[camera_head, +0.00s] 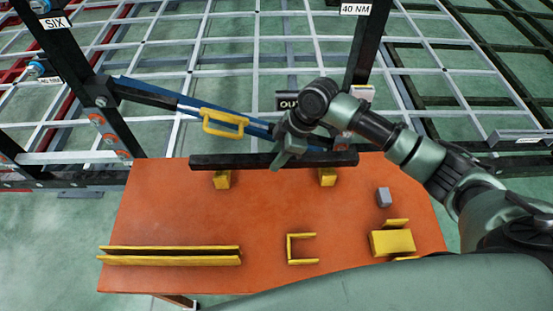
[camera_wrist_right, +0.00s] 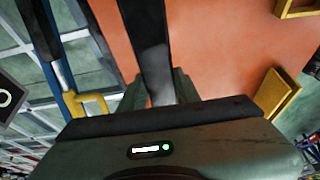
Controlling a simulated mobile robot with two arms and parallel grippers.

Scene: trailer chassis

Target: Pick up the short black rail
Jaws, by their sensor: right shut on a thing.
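The short black rail (camera_head: 230,161) lies crosswise along the far edge of the orange table (camera_head: 200,215) in the head view. My right gripper (camera_head: 284,158) is shut on it near its middle, from above. The rail also shows in the right wrist view (camera_wrist_right: 147,35), running away between the fingers (camera_wrist_right: 158,88). Two yellow support blocks, a left one (camera_head: 222,180) and a right one (camera_head: 327,177), stand just in front of and below the rail. I cannot tell whether the rail touches them. My left gripper is not in view.
A long yellow holder (camera_head: 170,256), a yellow U-shaped bracket (camera_head: 289,248), a yellow block (camera_head: 392,242) and a small grey block (camera_head: 383,197) are on the table. Behind the rail is a blue bar with a yellow handle (camera_head: 224,122), in front of the chassis frame.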

